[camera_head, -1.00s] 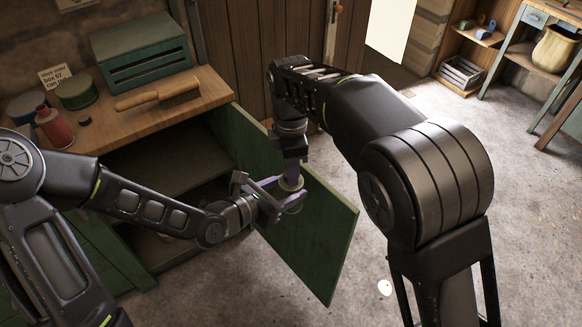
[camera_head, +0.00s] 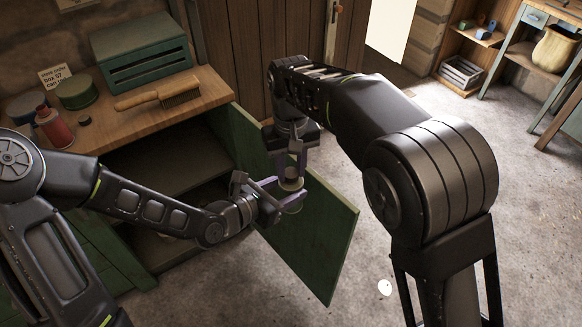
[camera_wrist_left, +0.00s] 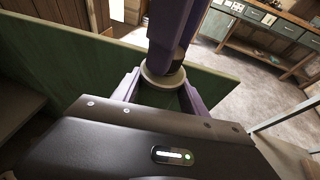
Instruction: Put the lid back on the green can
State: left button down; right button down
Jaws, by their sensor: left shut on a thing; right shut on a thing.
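My left gripper (camera_head: 279,196) is shut on a round, pale-rimmed thing (camera_wrist_left: 152,80) in front of the green cabinet door. Its purple fingers sit on either side of the thing in the left wrist view. My right gripper (camera_head: 292,172) comes down from above, pointing at the same spot, and is shut on a small dark, round piece (camera_wrist_left: 178,62) just over the pale rim. I cannot tell whether this piece is the lid or whether it touches the rim.
The open green door (camera_head: 315,245) is right behind both grippers. On the wooden bench (camera_head: 215,90) are a red bottle (camera_head: 54,127), a brush (camera_head: 160,95), a small dark cap (camera_head: 84,120) and a green box (camera_head: 140,52).

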jog(key=m, duration=0.8)
jog(key=c, duration=1)
grip_release()
jog(key=shift+c, duration=0.2)
jog(key=shift+r, duration=0.15)
jog(key=shift+r, duration=2.15)
jog(key=shift+c, duration=0.3)
